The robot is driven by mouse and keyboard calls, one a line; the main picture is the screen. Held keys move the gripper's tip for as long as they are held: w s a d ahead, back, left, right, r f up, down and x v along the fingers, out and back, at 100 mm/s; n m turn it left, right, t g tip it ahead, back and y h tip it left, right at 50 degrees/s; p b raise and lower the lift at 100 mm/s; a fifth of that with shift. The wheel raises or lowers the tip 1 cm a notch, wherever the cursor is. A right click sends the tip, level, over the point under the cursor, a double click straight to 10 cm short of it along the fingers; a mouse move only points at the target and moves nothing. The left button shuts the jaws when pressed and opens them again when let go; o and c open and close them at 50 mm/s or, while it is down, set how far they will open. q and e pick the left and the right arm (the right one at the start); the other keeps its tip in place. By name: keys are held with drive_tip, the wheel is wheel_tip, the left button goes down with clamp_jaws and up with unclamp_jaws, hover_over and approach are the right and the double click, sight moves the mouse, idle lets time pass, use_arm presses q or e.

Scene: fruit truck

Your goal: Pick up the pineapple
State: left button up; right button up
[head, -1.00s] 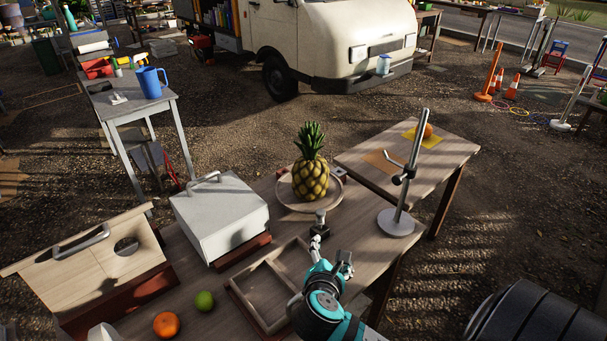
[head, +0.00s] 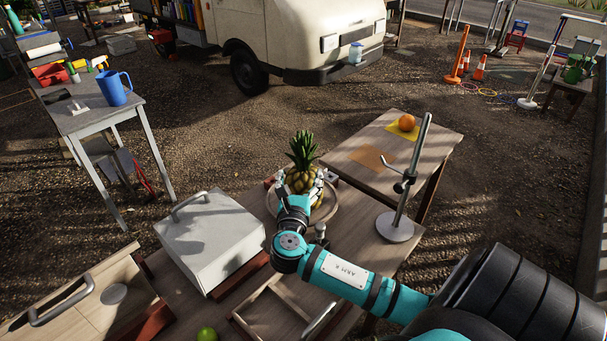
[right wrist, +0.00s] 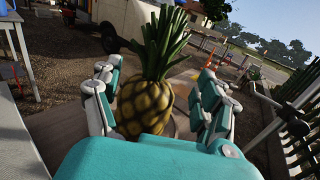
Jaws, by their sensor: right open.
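The pineapple (head: 301,176) stands upright with its green crown up on a round wooden stand (head: 328,212) on the wooden table. My right arm reaches over the table, and my right gripper (head: 304,190) is at the pineapple. In the right wrist view the pineapple (right wrist: 146,103) stands between the spread fingers of the open right gripper (right wrist: 158,100). I cannot tell whether either finger touches it. In the head view my gripper and wrist hide the pineapple's lower front. My left gripper is not in view.
A metal stand (head: 396,227) with a tall pole and side hook is right of the pineapple. A white box (head: 209,240) with a handle is on the left. A second table holds an orange (head: 407,122). A lime (head: 207,335) lies at the front edge.

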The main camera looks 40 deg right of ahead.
sight(303, 161)
drive_tip(key=x, duration=0.3)
drive_tip(key=shift+w, duration=0.15)
drive_tip(key=shift+w+d+p, duration=0.25)
drive_tip(key=shift+d+p, duration=0.05)
drive_tip(key=shift+d, duration=0.1)
drive_tip(key=shift+w+d+r, duration=0.1)
drive_tip(key=shift+w+d, duration=0.1)
drive_tip(key=shift+d, duration=0.05)
drive_tip(key=p+x, duration=0.1)
drive_tip(key=x, duration=0.2)
drive_tip(key=shift+w+d, duration=0.2)
drive_tip(key=shift+d, duration=0.1)
drive_tip(key=shift+w+d+f, duration=0.25)
drive_tip(key=shift+c, duration=1.3)
clamp_jaws()
drive_tip(key=shift+r, duration=0.3)
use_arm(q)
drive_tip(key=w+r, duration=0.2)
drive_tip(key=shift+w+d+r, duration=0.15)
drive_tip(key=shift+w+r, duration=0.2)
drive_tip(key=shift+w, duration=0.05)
